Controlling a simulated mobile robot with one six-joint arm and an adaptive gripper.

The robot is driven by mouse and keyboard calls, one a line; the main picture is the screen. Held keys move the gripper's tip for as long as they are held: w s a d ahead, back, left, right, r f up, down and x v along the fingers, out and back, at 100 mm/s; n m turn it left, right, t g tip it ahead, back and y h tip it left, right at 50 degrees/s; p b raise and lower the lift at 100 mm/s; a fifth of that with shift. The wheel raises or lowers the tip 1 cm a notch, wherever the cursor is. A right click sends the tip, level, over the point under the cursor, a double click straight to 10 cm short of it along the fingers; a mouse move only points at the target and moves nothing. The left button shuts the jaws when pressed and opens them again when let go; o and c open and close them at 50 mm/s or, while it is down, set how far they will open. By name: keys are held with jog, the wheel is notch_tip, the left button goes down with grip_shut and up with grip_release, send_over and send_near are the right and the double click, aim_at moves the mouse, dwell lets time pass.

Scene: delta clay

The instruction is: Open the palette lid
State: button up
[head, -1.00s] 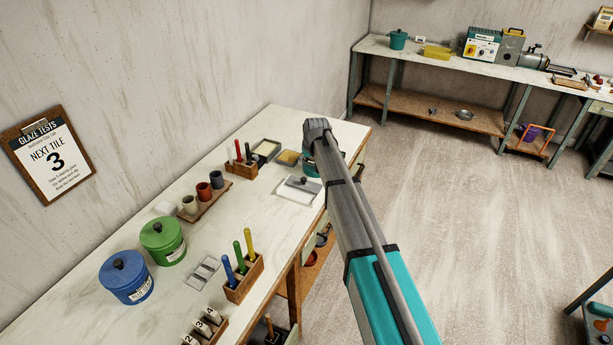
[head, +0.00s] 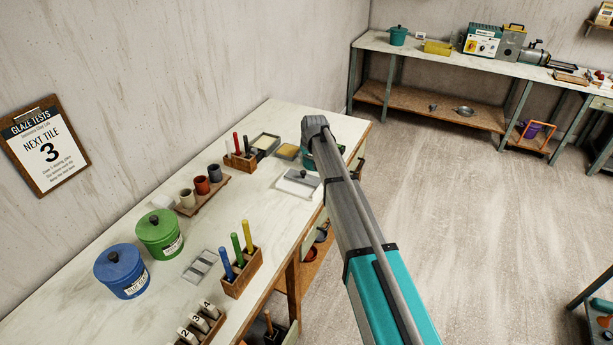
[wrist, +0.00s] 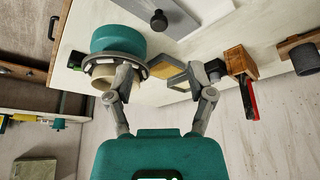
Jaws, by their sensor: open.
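The palette is a white, flat box (head: 294,189) near the right edge of the bench in the head view. Its grey lid (head: 301,178) has a small dark knob and appears to lie flat on it. In the wrist view the grey lid (wrist: 179,17) is at the top, with its dark knob (wrist: 159,21) standing up. My gripper (wrist: 168,76) is open, its fingers spread and apart from the knob, which is above them in the picture. Nothing shows held between the fingers. In the head view my arm hides the fingers.
A teal round pot (wrist: 117,40) with a grey ring is close to my left finger in the wrist view. A yellow-filled tray (wrist: 163,70) and a wooden holder (wrist: 240,62) with a red-handled tool are nearby. Blue (head: 122,275) and green (head: 160,238) lidded jars stand farther along the bench.

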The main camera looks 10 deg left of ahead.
aim_at(303, 172)
jog(key=shift+b+x, duration=4.55)
jog(key=shift+x, duration=0.7)
jog(key=shift+c, duration=0.3)
grip_shut()
jog(key=shift+s, duration=0.1)
